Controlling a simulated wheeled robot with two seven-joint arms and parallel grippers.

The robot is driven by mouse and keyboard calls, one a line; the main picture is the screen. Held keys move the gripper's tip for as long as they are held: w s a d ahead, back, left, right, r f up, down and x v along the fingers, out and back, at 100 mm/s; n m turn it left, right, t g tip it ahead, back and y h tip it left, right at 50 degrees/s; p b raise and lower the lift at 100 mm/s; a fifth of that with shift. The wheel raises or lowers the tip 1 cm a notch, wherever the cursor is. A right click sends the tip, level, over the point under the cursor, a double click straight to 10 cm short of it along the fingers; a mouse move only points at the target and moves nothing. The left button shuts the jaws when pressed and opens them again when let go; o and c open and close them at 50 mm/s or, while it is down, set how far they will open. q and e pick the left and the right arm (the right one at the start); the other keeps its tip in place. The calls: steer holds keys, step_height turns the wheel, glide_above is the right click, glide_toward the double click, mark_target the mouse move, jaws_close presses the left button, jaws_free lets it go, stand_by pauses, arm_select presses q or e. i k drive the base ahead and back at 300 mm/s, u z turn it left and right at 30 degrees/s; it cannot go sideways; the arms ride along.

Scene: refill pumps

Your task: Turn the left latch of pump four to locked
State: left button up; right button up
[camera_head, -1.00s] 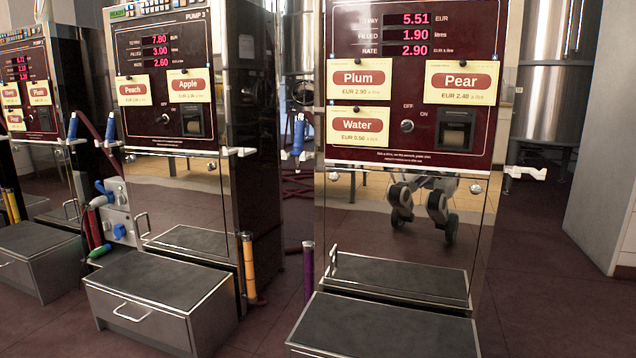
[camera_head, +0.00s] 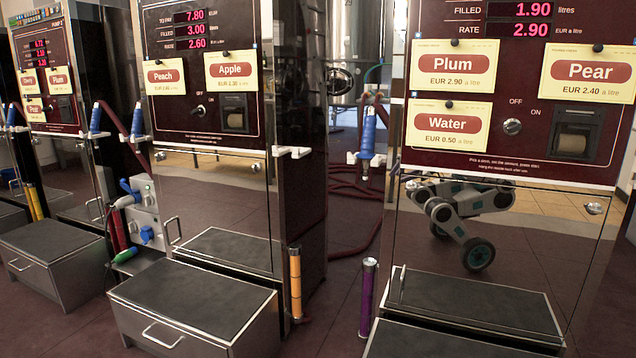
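The nearest pump (camera_head: 500,150) stands at the right. Its number is out of frame; it is the one right of the pump labelled PUMP 3 earlier. Its mirrored lower panel (camera_head: 440,255) has a small round metal latch (camera_head: 411,185) at the upper left corner and another latch (camera_head: 594,208) at the upper right. The left latch is too small to tell which way it is turned. A wire handle (camera_head: 398,285) is at the panel's lower left. Neither of my grippers is in view.
A grey step (camera_head: 430,342) stands before this pump, with a purple tube (camera_head: 367,298) to its left. A blue nozzle (camera_head: 367,138) hangs at the pump's left side. Pump 3 (camera_head: 205,100) and its drawer step (camera_head: 190,310) stand further left.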

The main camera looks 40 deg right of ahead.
mark_target(411, 186)
steer(key=u, duration=0.05)
steer(key=i, duration=1)
steer(key=z, duration=0.35)
